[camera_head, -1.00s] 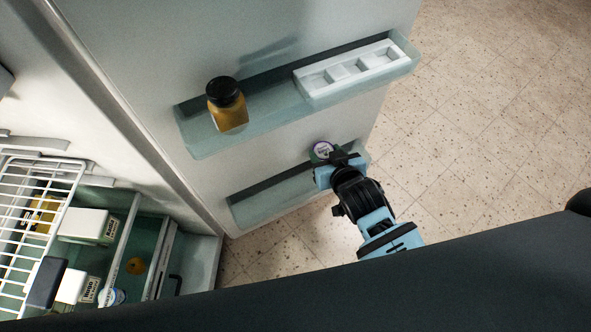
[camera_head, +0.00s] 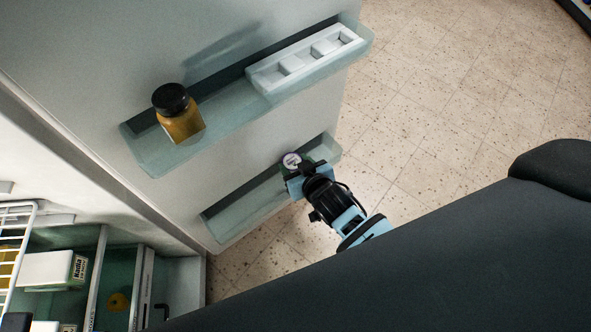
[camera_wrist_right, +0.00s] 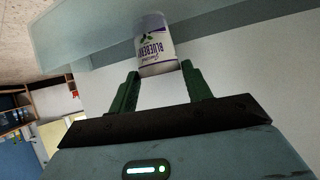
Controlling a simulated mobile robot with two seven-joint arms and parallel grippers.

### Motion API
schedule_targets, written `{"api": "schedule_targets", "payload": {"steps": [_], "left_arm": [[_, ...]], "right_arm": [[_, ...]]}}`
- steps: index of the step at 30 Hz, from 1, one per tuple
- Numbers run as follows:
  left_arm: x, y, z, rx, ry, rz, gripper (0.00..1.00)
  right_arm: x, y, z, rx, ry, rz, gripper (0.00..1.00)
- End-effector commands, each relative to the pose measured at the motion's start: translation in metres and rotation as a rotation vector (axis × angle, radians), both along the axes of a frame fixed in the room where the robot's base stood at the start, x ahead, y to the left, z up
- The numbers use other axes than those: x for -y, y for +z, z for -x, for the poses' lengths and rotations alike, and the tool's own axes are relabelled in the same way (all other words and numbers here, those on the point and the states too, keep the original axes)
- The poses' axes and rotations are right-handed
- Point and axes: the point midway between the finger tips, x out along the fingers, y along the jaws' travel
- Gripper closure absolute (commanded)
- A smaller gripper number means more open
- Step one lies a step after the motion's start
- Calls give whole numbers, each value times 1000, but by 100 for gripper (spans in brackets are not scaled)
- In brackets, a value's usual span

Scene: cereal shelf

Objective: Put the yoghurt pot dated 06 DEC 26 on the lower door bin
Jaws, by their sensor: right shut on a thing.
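A small white yoghurt pot with a purple-and-white lid (camera_head: 291,160) is at the right end of the lower door bin (camera_head: 232,215). In the right wrist view the pot (camera_wrist_right: 153,45) shows a label reading "BLUEBERRY"; no date is readable. My right gripper (camera_head: 298,172) is shut on the pot, with its green fingers (camera_wrist_right: 160,74) on either side of it. The pot overlaps the bin in both views; I cannot tell whether it touches the bin floor. My left gripper is not in view.
The upper door bin (camera_head: 150,165) holds an amber jar with a black lid (camera_head: 182,117) and a white tray (camera_head: 308,58). The lower bin's left part is empty. Fridge drawers with white cartons (camera_head: 48,269) and a wire rack (camera_head: 12,250) are at lower left.

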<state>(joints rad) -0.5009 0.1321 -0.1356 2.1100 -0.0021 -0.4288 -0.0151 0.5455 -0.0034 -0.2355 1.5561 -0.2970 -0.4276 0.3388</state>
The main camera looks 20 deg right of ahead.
Motion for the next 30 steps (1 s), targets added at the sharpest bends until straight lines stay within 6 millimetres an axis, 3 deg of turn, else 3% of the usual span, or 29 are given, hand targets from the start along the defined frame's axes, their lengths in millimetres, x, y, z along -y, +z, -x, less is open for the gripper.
{"api": "schedule_targets", "payload": {"steps": [6,19,20,24,30], "left_arm": [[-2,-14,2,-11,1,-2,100],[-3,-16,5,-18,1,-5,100],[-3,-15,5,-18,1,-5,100],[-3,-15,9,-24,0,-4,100],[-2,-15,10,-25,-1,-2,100]], "right_arm": [[0,-32,1,-5,-1,0,76],[0,-36,0,-2,0,-1,76],[0,-35,0,-2,0,-1,47],[0,-35,0,-2,0,0,29],[0,-35,0,-2,0,0,29]]}}
